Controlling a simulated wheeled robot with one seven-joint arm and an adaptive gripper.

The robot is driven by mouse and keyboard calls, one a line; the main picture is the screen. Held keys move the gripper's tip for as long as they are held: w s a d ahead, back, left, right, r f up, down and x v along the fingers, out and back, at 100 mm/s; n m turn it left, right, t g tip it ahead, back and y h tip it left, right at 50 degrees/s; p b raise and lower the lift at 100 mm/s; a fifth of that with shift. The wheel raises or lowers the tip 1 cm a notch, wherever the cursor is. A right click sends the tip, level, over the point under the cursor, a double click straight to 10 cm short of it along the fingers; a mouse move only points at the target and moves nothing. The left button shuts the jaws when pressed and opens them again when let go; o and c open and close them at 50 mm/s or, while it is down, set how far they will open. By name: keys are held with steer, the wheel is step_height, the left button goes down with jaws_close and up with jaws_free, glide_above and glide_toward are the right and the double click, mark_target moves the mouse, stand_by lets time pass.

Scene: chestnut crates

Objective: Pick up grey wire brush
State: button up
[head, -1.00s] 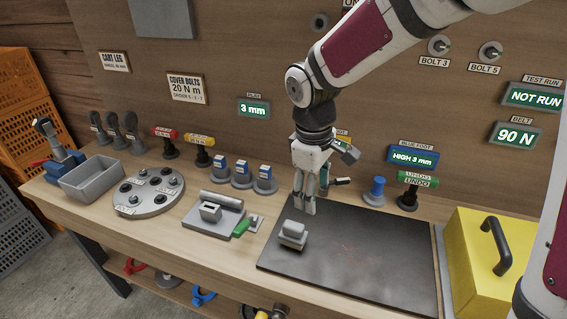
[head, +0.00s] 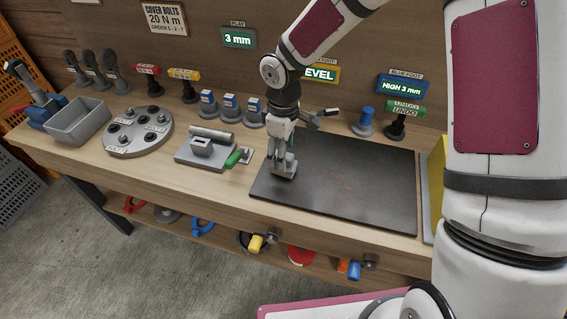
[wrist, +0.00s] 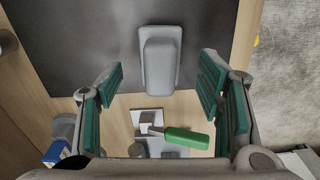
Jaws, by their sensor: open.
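The grey wire brush (head: 284,168) appears as a pale grey block with a raised rounded grip, lying on the left part of the dark mat (head: 345,185). In the wrist view the brush (wrist: 160,58) shows from above, between and beyond the fingers. My gripper (head: 282,153) is directly over the brush in the head view and hides part of it. In the wrist view my gripper (wrist: 160,77) is open, its green-padded fingers on either side with a gap to the brush. I cannot tell the exact height between them.
A green-handled tool (head: 236,158) lies left of the mat by a grey block fixture (head: 205,147); its green handle (wrist: 186,138) also shows in the wrist view. A round grey plate (head: 138,133) and a grey bin (head: 78,122) stand further left. The mat's right side is clear.

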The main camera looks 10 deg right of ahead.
steer(key=shift+f+p, duration=0.35)
steer(key=shift+f, duration=2.25)
steer(key=c, duration=1.3)
